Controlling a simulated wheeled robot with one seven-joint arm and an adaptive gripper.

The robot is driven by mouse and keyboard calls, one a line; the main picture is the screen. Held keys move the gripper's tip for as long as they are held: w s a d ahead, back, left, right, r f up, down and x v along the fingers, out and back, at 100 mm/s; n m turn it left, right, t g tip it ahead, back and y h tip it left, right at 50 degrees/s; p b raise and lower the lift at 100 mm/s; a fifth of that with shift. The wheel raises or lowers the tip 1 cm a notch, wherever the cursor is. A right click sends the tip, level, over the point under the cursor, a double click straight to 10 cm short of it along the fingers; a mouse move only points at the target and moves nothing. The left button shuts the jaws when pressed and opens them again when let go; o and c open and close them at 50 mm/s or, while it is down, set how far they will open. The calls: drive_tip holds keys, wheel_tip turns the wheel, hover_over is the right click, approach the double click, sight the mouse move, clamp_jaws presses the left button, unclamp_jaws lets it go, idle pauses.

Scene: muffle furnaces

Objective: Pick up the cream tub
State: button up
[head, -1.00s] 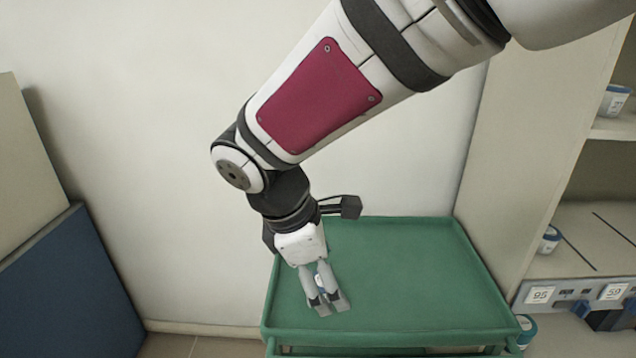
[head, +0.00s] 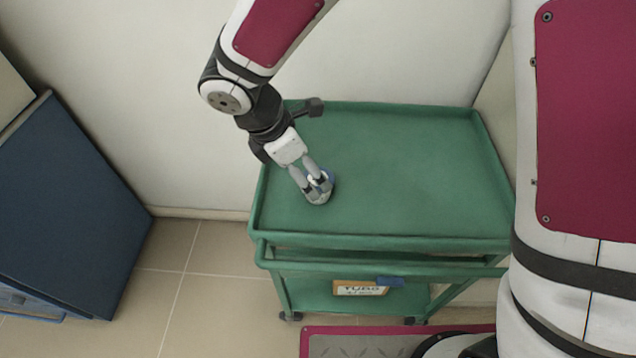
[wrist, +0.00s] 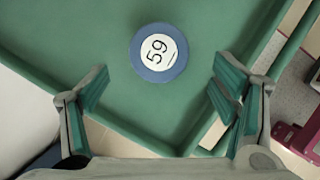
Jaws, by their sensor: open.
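In the head view the tub (head: 329,177) is partly hidden by the fingers. My gripper (head: 316,194) is open and points down over it. In the wrist view the lid lies between the two spread fingers (wrist: 162,85) sideways, a little beyond the line of their tips, with a gap on both sides. The tub's body colour is hard to tell.
The cart top has a raised rim and is otherwise clear. A wall stands behind the cart. A dark blue panel (head: 75,200) stands at left, with open tiled floor (head: 210,270) between.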

sight(318, 187)
drive_tip(key=shift+b+x, duration=0.45)
drive_tip(key=shift+x, duration=2.5)
drive_tip(key=shift+w+d+r, duration=0.1)
drive_tip(key=shift+d, duration=0.05)
drive_tip(key=shift+c, duration=0.2)
drive_tip(key=c, duration=1.3)
